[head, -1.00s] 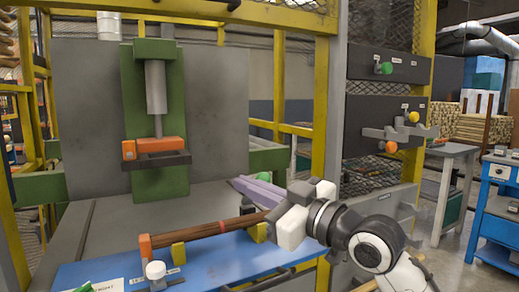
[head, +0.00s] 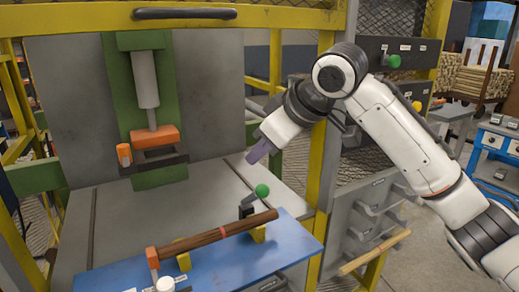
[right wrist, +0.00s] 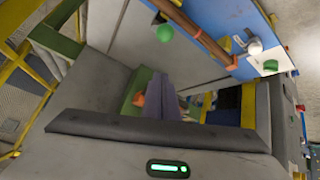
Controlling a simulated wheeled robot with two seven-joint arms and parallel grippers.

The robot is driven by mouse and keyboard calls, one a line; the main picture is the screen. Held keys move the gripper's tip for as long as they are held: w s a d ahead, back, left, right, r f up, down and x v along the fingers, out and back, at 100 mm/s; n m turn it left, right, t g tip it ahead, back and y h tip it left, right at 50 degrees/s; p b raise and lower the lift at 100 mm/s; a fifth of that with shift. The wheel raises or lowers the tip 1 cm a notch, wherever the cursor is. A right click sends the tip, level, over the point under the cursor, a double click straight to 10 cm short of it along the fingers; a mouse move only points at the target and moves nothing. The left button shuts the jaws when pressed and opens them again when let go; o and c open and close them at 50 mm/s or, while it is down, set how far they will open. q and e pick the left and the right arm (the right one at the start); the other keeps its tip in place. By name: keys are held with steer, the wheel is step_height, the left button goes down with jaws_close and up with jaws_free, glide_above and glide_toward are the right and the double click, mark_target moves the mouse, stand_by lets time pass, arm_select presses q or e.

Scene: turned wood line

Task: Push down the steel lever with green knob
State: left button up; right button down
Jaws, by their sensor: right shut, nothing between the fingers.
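A green round knob (head: 262,190) tops a short lever that rises at a slant from a small dark bracket (head: 246,211), behind the right end of the wooden rod. The knob also shows in the right wrist view (right wrist: 165,33). My right gripper (head: 256,155) has purple fingers, shut and empty, pointing down and left. It hangs above the knob in the head view, apart from it. The fingers (right wrist: 163,98) also show in the right wrist view, below the knob in the picture. My left gripper is not in view.
The wooden rod (head: 215,235) lies on yellow and orange supports on a blue table (head: 235,265). A green press (head: 150,90) stands behind. A yellow post (head: 324,165) stands right of the knob. A wall panel carries another green knob (head: 393,61).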

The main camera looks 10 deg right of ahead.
mark_target(257, 187)
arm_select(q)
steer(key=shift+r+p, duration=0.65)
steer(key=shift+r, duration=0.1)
arm_select(e)
steer(key=shift+w+f, duration=0.35)
steer(key=shift+f, duration=0.85)
steer(key=shift+w+f, duration=0.3)
steer(key=shift+f, duration=0.9)
steer(key=shift+w+f, duration=0.35)
steer(key=shift+f, duration=0.85)
